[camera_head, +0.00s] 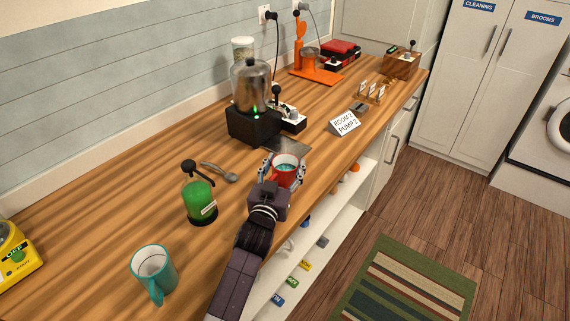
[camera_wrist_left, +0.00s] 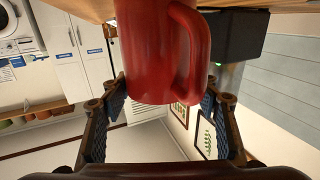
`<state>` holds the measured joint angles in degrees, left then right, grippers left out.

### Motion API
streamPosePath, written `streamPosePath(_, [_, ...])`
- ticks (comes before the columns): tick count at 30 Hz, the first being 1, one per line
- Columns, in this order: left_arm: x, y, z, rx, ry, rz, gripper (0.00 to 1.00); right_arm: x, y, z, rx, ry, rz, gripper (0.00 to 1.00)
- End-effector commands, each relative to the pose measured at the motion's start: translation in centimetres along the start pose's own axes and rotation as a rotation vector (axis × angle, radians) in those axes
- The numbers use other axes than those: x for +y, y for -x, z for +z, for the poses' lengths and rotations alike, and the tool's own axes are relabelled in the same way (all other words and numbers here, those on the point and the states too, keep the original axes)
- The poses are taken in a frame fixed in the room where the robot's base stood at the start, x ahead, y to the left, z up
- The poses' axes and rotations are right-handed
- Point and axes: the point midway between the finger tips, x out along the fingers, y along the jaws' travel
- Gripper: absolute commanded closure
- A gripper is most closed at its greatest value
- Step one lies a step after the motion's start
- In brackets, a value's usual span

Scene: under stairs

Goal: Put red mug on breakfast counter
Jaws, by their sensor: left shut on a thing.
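The red mug (camera_head: 287,174) is at the front edge of the long wooden counter (camera_head: 120,215), near its middle. My left gripper (camera_head: 282,172) is shut on the red mug, with a finger on either side. In the left wrist view the mug (camera_wrist_left: 150,55) fills the upper middle, its handle to the right, between the fingers of my left gripper (camera_wrist_left: 168,100). Whether the mug's base touches the wood is hidden. No label shows which surface is the breakfast counter. My right gripper is not in view.
A black machine (camera_head: 252,125) and a sign (camera_head: 345,122) are beyond the red mug. Open shelves (camera_head: 320,225) are below; a striped rug (camera_head: 410,285) lies on the floor.

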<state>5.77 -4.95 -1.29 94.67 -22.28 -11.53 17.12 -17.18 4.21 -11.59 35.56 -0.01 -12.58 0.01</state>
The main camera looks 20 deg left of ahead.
Motion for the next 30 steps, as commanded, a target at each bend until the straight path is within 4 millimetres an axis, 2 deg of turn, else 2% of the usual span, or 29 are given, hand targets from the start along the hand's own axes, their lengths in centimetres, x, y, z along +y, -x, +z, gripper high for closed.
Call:
streamPosePath(8, [0.0,0.0,0.0,0.005,0.0,0.0,0.94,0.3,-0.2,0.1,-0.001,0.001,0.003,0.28])
streamPosePath(9, [0.0,0.0,0.3,-0.001,0.0,0.0,0.43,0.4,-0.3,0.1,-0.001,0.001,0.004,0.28])
streamPosePath(13, [0.0,0.0,0.3,-0.001,0.0,0.0,0.29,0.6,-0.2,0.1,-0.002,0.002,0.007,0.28])
streamPosePath(14, [0.0,0.0,0.3,-0.001,0.0,0.0,0.26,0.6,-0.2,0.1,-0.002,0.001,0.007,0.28])
streamPosePath(24, [0.0,0.0,-0.2,0.0,-0.001,0.0,0.26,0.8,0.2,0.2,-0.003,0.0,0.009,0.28])
streamPosePath(30, [-0.1,2.6,0.3,-0.003,-0.001,-0.001,0.26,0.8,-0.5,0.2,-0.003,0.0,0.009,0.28])
